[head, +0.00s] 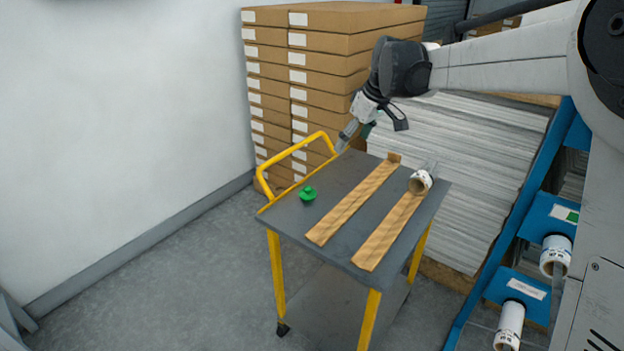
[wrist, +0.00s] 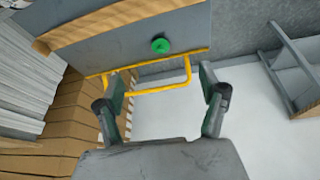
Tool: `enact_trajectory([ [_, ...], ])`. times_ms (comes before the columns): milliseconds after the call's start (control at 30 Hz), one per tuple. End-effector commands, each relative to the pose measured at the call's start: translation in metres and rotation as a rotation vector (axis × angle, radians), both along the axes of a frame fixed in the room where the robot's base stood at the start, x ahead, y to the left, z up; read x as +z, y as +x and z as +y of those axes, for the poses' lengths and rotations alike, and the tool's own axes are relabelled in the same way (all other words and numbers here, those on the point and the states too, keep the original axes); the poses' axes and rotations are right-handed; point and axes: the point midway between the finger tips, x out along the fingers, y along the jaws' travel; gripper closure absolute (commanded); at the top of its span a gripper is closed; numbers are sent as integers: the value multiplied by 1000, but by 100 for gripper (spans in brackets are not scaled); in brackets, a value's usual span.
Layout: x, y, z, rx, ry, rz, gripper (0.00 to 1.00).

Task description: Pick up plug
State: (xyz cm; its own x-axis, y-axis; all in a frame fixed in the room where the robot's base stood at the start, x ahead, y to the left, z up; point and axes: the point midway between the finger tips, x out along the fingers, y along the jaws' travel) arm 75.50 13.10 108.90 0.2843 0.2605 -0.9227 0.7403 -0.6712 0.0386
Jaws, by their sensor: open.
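The plug (head: 308,194) is a small green round piece with a raised knob. It lies on the left part of the grey cart top (head: 340,177), near the yellow handle. It also shows in the wrist view (wrist: 160,45), above and between my fingers. My gripper (head: 345,140) is above the far left corner of the cart, beyond the plug and apart from it. In the wrist view my gripper (wrist: 162,92) has its fingers spread wide with nothing between them.
Two wooden strips (head: 353,200) lie on the cart, with a white roll (head: 420,182) on the right one. The yellow handle (head: 292,160) rises at the cart's left edge. Stacked cardboard boxes (head: 275,85) stand behind. A blue rack (head: 560,215) holds rolls at right. The cart top around the plug is clear.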

Motion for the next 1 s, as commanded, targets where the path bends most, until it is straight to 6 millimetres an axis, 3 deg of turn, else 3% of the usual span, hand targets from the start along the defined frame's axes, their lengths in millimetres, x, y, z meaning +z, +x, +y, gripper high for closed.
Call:
enact_trajectory([
  [33,-12,17,8,34,-1,5,27],
  [200,-48,61,31,151,1,19,27],
  [500,-117,116,68,338,12,32,27],
  [867,-156,134,86,411,19,34,27],
  [1000,-179,136,95,412,19,34,27],
])
